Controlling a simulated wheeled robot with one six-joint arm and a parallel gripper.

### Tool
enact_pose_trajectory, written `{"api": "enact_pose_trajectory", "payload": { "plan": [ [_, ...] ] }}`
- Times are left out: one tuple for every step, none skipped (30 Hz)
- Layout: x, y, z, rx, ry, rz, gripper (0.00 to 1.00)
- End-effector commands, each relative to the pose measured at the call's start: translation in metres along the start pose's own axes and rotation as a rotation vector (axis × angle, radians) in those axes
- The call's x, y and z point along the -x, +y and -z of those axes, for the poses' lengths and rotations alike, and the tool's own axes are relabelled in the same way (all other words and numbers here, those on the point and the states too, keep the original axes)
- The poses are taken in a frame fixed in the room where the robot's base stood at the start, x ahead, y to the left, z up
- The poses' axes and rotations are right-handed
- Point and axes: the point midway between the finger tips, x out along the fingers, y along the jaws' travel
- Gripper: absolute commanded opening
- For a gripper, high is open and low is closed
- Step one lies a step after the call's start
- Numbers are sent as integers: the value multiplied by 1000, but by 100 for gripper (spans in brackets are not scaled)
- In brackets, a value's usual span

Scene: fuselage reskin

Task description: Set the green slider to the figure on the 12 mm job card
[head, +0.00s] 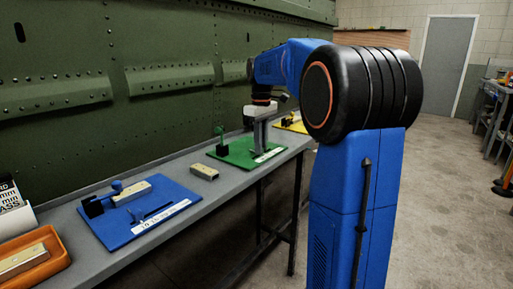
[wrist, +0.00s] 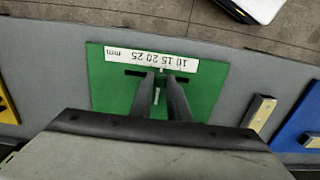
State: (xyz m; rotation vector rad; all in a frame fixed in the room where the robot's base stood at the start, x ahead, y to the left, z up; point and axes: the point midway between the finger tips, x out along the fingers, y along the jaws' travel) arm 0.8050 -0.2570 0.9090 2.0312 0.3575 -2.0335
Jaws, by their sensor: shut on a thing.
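The green board (head: 232,153) lies on the bench with a white mm scale strip along its near edge. In the wrist view the green board (wrist: 103,90) shows its scale strip (wrist: 122,54) upside down, with figures from 10 to 25. My gripper (head: 261,148) points down over this board; in the wrist view my gripper (wrist: 161,76) has its fingers close together at the dark slot beside the scale. It is shut on the slider, which the fingers mostly hide. A small pale mark shows between the fingertips near the middle figures; the exact reading is unclear. A card stand (head: 14,212) is cut off at the left edge.
A blue board (head: 130,232) with a scale and a pale block lies left on the bench. Another loose block (head: 204,172) lies between the boards. An orange tray (head: 38,266) is at front left, a yellow board (head: 294,125) beyond the green one. The riveted green wall (head: 150,45) backs the bench.

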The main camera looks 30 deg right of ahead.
Motion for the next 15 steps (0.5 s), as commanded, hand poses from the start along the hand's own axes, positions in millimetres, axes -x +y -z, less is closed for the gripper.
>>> {"api": "enact_pose_trajectory", "payload": {
  "plan": [
    [0,9,0,-3,1,-1,0],
    [0,13,0,-3,2,-1,0],
    [1,16,0,-1,3,-1,0],
    [1,18,0,-1,3,-1,0],
    [1,18,0,0,3,-1,0],
    [1,18,0,0,3,-1,0],
    [1,18,0,1,3,-1,0],
    [1,18,0,1,3,-1,0],
    [1,18,0,1,3,-1,0],
    [1,18,0,1,3,-1,0],
    [1,18,0,1,3,-1,0],
    [1,17,0,1,3,-1,18],
    [1,17,0,1,3,-1,25],
    [1,17,0,1,3,-1,32],
    [1,17,0,1,3,-1,34]
  ]
}}
